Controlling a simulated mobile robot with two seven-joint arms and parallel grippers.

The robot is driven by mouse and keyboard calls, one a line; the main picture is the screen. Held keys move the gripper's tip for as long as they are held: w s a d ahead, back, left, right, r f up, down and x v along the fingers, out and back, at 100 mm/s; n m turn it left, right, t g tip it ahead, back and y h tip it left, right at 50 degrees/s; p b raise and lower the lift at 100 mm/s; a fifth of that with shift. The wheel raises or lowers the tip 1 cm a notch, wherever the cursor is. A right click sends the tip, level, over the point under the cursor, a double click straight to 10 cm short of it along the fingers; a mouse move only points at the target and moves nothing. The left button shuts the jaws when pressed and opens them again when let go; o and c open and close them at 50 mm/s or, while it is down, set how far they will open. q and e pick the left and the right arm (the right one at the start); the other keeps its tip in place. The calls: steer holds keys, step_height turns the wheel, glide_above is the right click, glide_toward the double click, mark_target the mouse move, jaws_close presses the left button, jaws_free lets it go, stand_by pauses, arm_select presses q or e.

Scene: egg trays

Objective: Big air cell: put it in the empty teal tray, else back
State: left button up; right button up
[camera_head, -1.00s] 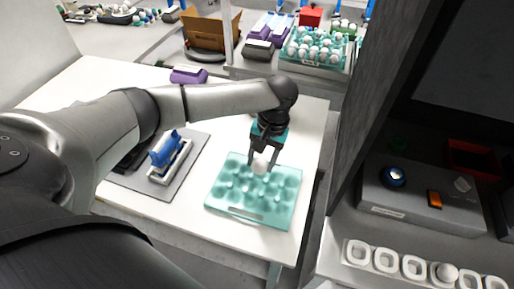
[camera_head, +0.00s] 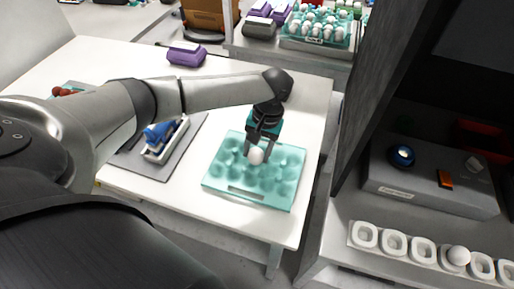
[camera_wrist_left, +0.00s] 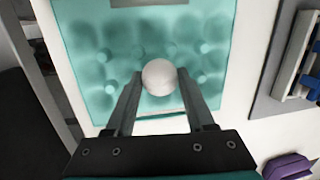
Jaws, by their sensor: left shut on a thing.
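A white egg (camera_head: 256,155) is between the fingers of my left gripper (camera_head: 260,150), which is shut on it. The egg is over the far part of the teal tray (camera_head: 262,196) on the white table. The egg also shows in the left wrist view (camera_wrist_left: 159,77), between the fingertips. The other cups of this tray look empty. I cannot tell whether the egg touches the tray. My right gripper is not in view.
A grey mat with a blue-and-white tool (camera_head: 165,138) lies left of the tray. A purple box (camera_head: 187,53) is at the table's back. A full teal tray (camera_head: 318,43) stands on the back table.

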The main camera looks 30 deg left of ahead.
arm_select(q)
steer(key=shift+f, duration=0.95)
steer(key=shift+f+b, duration=0.35)
steer(key=shift+f, duration=0.45)
steer(key=o, duration=0.8)
step_height(320, 180, up, 15)
steer(key=w+d+p, duration=0.1)
steer(key=w+p, duration=0.1)
steer(key=shift+d, duration=0.4)
